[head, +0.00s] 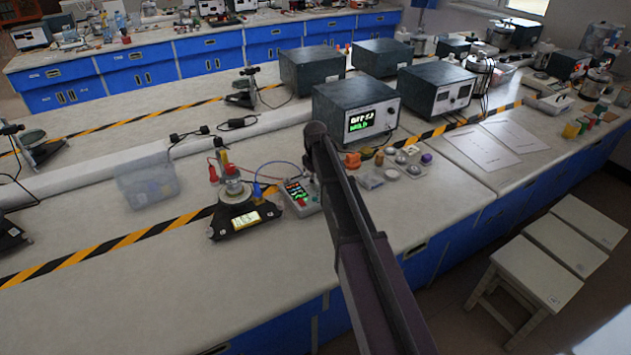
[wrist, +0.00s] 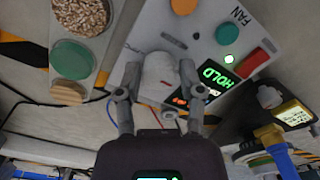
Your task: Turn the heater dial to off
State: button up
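In the wrist view a pale panel (wrist: 125,75) carries a rounded white dial (wrist: 160,72), and my gripper (wrist: 160,67) has one finger on each side of it. I cannot tell whether the fingers touch the dial. No heater label or dial pointer is readable. A lit display (wrist: 205,85) reading HOLD sits right of the dial and is partly covered by a finger. In the head view the small panel (head: 305,207) stands on the bench, partly hidden by my arm; the gripper's fingers are hidden there.
The panel also has a FAN label, a green knob (wrist: 229,34), a red switch (wrist: 252,64) and an orange knob (wrist: 184,5). A black-based instrument (head: 238,220) with wires stands close left of it. Small coloured items (head: 390,165) lie to its right.

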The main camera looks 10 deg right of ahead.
jog(key=shift+o, duration=0.5)
jog(key=shift+m, duration=0.6)
